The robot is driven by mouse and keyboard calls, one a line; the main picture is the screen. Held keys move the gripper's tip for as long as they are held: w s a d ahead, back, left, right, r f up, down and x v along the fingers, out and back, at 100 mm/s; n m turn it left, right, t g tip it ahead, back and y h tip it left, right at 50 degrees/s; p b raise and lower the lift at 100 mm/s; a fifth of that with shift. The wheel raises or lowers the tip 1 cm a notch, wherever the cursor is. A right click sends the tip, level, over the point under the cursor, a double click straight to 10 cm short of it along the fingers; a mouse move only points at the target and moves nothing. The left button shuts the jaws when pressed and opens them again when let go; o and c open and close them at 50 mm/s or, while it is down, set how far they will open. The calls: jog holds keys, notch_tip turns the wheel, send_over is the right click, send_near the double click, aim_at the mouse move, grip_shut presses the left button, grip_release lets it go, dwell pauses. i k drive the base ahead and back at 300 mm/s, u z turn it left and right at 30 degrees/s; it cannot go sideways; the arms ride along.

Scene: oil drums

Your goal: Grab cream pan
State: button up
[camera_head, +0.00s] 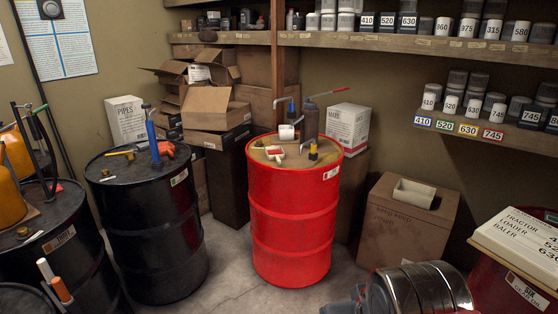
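The cream pan (413,193) is a small, pale, rectangular tray with raised sides. It sits on top of a brown cardboard box (405,228) at the right of the head view, slightly turned, and its inside looks empty. I cannot make out my gripper or its fingers in this view. Nothing is seen touching the pan.
A red drum (292,222) with a pump and small items on top stands left of the box. Black drums (150,225) stand further left. Shelves of cans (440,40) hang above. A shiny metal cylinder (428,287) is in front of the box.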

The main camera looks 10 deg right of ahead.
aim_at(273, 152)
jog(key=z, duration=0.15)
jog(key=i, duration=2.05)
jog(key=u, duration=0.95)
jog(key=i, duration=0.9)
jog(key=u, duration=0.6)
